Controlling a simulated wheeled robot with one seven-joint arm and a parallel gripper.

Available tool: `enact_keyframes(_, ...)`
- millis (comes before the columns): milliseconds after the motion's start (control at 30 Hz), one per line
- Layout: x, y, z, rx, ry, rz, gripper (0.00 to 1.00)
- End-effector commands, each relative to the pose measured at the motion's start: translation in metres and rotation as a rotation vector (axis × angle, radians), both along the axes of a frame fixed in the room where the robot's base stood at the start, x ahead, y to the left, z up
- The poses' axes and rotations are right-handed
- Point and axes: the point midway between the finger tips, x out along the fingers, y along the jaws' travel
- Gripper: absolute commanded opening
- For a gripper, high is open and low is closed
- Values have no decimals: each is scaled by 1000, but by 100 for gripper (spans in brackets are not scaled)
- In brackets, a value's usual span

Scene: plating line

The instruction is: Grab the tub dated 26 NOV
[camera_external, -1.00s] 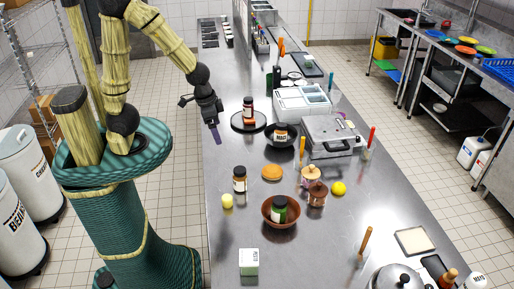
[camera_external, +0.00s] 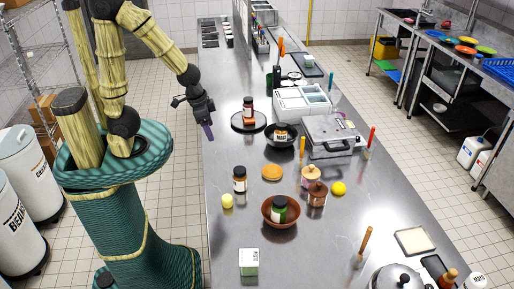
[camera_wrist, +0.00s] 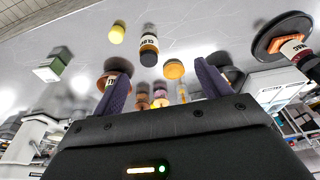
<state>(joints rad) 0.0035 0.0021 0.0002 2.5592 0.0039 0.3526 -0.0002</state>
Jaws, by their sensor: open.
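No date 26 NOV is readable in either view, so I cannot tell which container bears it. A dark-lidded labelled jar (camera_external: 240,180) stands on the counter; it also shows in the wrist view (camera_wrist: 149,46). Another jar (camera_external: 279,208) sits in a brown bowl (camera_external: 270,219). A red-and-dark jar (camera_external: 248,105) stands on a dark round plate (camera_external: 238,125). A labelled container (camera_external: 281,136) sits in a black pan. A white-and-green box-shaped container (camera_external: 249,263) stands at the near end. My gripper (camera_wrist: 162,88) is open and empty, above the counter's left edge, apart from all of these.
A pale yellow piece (camera_external: 227,201), an orange disc (camera_external: 272,172) and brown-lidded jars (camera_external: 317,195) stand around the middle. A grey hinged appliance (camera_external: 332,137) and white bins (camera_external: 302,103) are to the right. Bare counter (camera_external: 222,160) lies near my gripper.

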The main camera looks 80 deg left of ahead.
Motion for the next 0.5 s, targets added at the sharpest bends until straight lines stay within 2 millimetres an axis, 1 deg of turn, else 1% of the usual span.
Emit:
enact_keyframes(67, -1, -4, -6, 10, 22, -35, 76)
enact_keyframes(167, -5, -15, -19, 43, 84, -127, 76)
enact_keyframes(300, -15, -34, -47, 139, 220, -341, 76)
enact_keyframes(500, -26, -53, -83, 346, 406, -675, 76)
